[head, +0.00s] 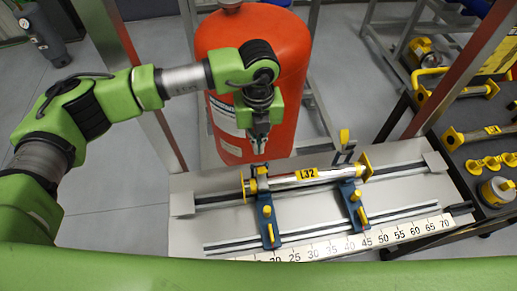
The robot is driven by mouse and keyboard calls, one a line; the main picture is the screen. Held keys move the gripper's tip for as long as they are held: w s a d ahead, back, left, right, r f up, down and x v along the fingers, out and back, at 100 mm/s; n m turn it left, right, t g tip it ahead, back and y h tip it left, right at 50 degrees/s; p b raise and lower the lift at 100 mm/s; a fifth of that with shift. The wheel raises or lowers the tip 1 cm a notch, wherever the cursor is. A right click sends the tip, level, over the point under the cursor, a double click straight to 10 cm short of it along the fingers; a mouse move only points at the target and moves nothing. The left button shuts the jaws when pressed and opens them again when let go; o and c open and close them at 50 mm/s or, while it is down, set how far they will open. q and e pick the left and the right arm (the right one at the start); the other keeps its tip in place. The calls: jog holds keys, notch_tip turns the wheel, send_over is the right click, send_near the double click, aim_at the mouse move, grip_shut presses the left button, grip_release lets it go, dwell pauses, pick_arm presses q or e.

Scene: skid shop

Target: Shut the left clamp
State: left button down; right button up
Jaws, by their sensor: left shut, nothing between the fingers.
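The left clamp (267,222) is a blue block with yellow parts, on the grey bench plate. It stands near the left end of a silver cylinder (320,175) labelled L32 with yellow end flanges. I cannot tell whether its arm is raised or down. The right clamp (354,205), also blue and yellow, stands near the cylinder's right part. My left gripper (258,148) points down, shut and empty, just behind and above the cylinder's left end, apart from the clamp as far as I can see. My right gripper is out of view.
A large red tank (253,50) stands right behind my left gripper. A ruler strip (380,238) runs along the plate's front. A dark tool board (487,145) with yellow tools is at the right. A yellow-tipped upright part (344,136) rises behind the right clamp.

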pick_arm(q)
notch_tip(320, 180, up, 6)
jog(key=p, duration=0.2)
jog(key=shift+w+r, duration=0.25)
jog(key=shift+w, duration=0.2)
jog(key=shift+a, duration=0.1)
dwell(0.4)
